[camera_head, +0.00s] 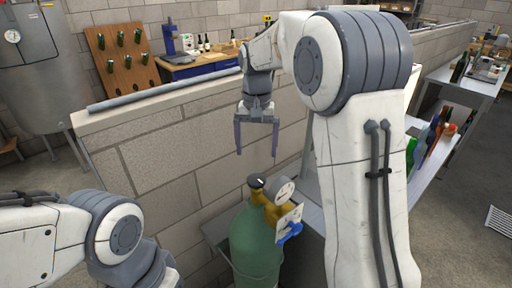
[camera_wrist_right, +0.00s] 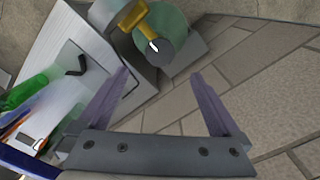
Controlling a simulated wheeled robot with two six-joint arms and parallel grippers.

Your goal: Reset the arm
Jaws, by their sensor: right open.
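My right gripper (camera_head: 256,150) hangs open and empty with its fingers pointing down, in front of the low block wall and above the gas cylinder. In the right wrist view its two purple-grey fingers (camera_wrist_right: 160,95) stand wide apart with nothing between them. The left arm shows at the lower left of the head view, but its gripper is not in view.
A green gas cylinder (camera_head: 254,245) with a brass valve, a gauge (camera_head: 285,192) and a blue knob stands below the right gripper. A block wall (camera_head: 180,165) runs behind. A shelf with bottles (camera_head: 428,148) is at right; a blue workbench (camera_head: 200,68) stands beyond the wall.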

